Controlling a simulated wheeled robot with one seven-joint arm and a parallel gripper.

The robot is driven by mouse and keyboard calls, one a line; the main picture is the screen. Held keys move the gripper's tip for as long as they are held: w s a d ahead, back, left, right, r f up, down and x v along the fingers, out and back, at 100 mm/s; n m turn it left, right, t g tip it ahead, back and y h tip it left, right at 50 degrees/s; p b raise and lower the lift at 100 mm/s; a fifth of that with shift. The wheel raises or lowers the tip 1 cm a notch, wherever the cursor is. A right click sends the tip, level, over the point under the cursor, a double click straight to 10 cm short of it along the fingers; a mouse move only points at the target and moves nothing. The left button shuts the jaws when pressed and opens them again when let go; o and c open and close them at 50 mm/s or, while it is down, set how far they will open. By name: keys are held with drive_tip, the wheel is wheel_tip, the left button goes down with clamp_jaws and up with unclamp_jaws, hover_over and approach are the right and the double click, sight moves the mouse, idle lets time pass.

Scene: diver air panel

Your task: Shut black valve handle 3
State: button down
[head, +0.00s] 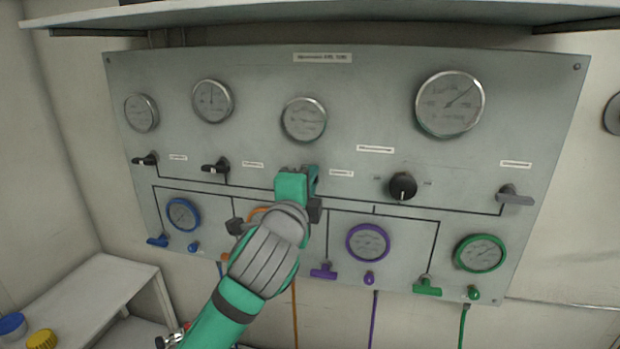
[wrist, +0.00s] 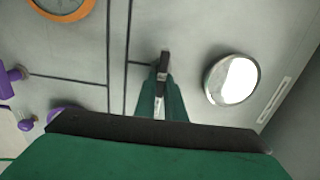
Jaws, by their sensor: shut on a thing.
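Black valve handle 3 (wrist: 165,62) shows in the wrist view as a dark bar between my green fingers, with a pale patch lower down it. My gripper (wrist: 159,95) is shut on it. In the head view my gripper (head: 298,182) is against the middle of the panel and hides this handle, so its exact angle is hard to read there. Two similar black handles sit to its left: the far left one (head: 146,160) and its neighbour (head: 216,167), both lying roughly sideways.
The grey panel (head: 340,75) carries round gauges, a black knob (head: 403,187) and a grey handle (head: 515,196) to the right. Purple (head: 323,271) and green (head: 427,287) valves sit lower. A shelf (head: 300,18) overhangs the top. A white bench (head: 95,300) stands at lower left.

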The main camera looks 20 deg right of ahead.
drive_tip(key=shift+f, duration=0.1)
idle(0.3)
drive_tip(key=c, duration=1.8)
unclamp_jaws()
drive_tip(key=shift+c, duration=0.2)
drive_tip(key=v, duration=1)
drive_tip(key=shift+s+a, duration=0.3)
